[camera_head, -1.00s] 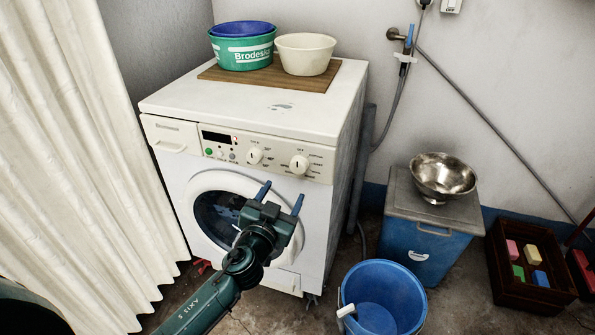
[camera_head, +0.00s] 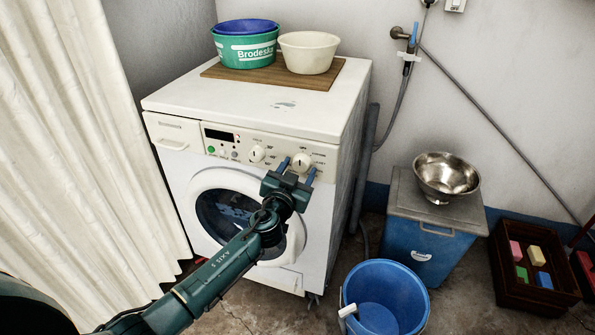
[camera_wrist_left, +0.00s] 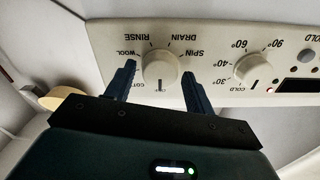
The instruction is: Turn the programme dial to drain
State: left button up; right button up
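The programme dial (camera_head: 302,162) is the right-hand white knob on the washing machine's front panel. In the left wrist view, the panel appears upside down. There the programme dial (camera_wrist_left: 161,68) has its dark pointer line at OFF, with WOOL, RINSE, DRAIN and SPIN printed around it. My left gripper (camera_head: 297,169) is open in front of the dial. In the left wrist view its fingers (camera_wrist_left: 158,70) stand either side of the knob, with narrow gaps; I cannot tell how deep they reach. My right gripper is in neither view.
The temperature dial (camera_head: 257,154) sits left of the programme dial. Basins stand on a board (camera_head: 225,72) on top of the machine (camera_head: 190,97). A blue bucket (camera_head: 357,283) and a lidded bin (camera_head: 418,245) stand at right; a curtain (camera_head: 90,150) hangs at left.

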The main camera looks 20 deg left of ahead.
pick_arm(q)
jog(key=c, duration=0.7)
jog(key=shift+c, duration=0.2)
